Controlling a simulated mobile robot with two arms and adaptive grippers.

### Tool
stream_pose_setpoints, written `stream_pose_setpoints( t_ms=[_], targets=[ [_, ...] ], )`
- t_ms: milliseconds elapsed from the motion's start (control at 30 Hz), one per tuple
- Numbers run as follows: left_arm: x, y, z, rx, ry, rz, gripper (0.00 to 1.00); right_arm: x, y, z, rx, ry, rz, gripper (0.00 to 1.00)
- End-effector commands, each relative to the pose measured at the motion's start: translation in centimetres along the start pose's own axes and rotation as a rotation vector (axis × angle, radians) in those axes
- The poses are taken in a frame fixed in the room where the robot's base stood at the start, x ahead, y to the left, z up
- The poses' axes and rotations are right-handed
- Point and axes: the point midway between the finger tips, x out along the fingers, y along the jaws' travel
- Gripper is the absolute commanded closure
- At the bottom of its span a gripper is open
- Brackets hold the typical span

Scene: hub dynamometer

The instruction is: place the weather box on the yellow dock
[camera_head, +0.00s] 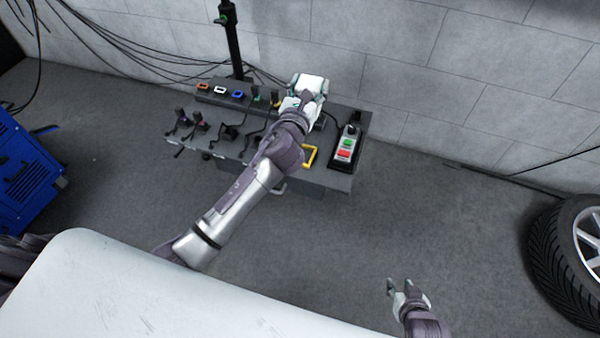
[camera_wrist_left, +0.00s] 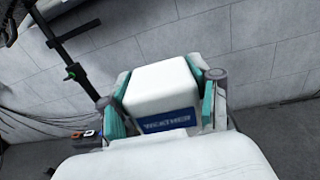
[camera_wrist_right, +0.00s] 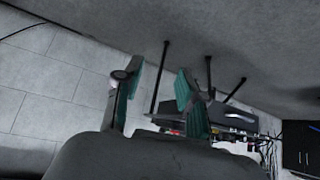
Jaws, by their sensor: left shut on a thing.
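The weather box (camera_wrist_left: 165,90) is white with a blue label reading "WEATHER" in the left wrist view. My left gripper (camera_head: 309,88) is shut on it, one teal finger pad on each side. In the head view the box (camera_head: 313,83) is held above the back edge of the dark bench. The yellow dock (camera_head: 310,155) is a yellow frame on the bench's front right part, partly hidden by my left arm. My right gripper (camera_head: 398,287) is open and empty over the floor, low right in the head view; its fingers (camera_wrist_right: 157,100) are apart in the right wrist view.
The bench (camera_head: 340,178) also holds a raised rail with orange, white and blue frames (camera_head: 220,90), several dark connectors at left, and a control box with green and red buttons (camera_head: 346,148) at right. A black pole (camera_head: 232,40) stands behind. A wheel (camera_head: 575,245) is at far right.

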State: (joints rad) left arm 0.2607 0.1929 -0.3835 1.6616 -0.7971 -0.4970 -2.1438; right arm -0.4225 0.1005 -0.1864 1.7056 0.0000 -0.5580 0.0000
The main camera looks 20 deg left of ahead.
Motion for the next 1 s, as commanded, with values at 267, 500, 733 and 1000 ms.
stream_pose_setpoints(
  t_ms=[267, 500, 733, 1000],
  targets=[
    [7.8, -3.4, -9.5, -0.016, -0.002, -0.032, 0.85, -1.8, -0.2, -6.9, 0.002, 0.276, -0.001, 0.60],
    [11.0, -5.4, -11.8, -0.023, 0.000, -0.058, 0.85, -6.0, -0.2, -10.0, 0.002, 0.409, 0.000, 0.60],
    [10.1, -4.5, -13.2, -0.023, 0.004, -0.063, 0.85, -7.4, -0.3, -11.2, 0.002, 0.465, -0.002, 0.60],
    [5.7, -0.1, -17.1, -0.022, 0.005, -0.062, 0.85, -8.6, -0.8, -14.3, 0.000, 0.655, -0.013, 0.60]
  ],
)
